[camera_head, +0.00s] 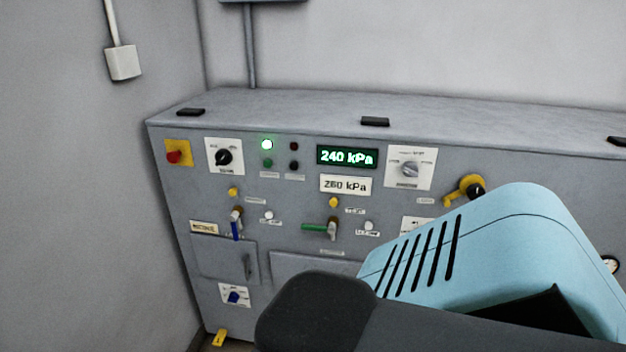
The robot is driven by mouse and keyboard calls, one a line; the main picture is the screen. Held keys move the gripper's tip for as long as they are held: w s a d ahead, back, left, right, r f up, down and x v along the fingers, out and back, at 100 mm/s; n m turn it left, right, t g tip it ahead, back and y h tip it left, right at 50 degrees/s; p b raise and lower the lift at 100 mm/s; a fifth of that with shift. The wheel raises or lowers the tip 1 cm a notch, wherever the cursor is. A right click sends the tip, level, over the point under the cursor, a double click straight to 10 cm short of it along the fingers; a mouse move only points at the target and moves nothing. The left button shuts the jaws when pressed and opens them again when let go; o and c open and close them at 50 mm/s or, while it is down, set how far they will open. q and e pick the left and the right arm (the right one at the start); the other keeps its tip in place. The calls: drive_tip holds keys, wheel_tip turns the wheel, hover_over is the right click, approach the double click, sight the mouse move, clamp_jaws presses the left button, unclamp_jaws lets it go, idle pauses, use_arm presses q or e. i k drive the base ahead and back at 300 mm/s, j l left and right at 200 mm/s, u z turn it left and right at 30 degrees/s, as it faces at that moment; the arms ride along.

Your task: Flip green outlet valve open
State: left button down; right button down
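No gripper fingertips show for either hand. A large light blue and dark grey part of my own body fills the lower right and hides part of the cabinet front.
The cabinet (290,110) has a lit display reading 240 kPa (347,157), with a label below it. A blue handle (235,229) points down left of the green one. A red button (173,157), several knobs and a yellow-black handle (465,189) also show.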

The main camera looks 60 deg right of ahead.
sight(331, 229)
drive_tip(key=z, duration=0.5)
drive_tip(key=l+z, duration=0.1)
drive_tip(key=z, duration=0.35)
drive_tip(key=l+z, duration=0.1)
drive_tip(key=z, duration=0.85)
drive_tip(key=l, duration=0.05)
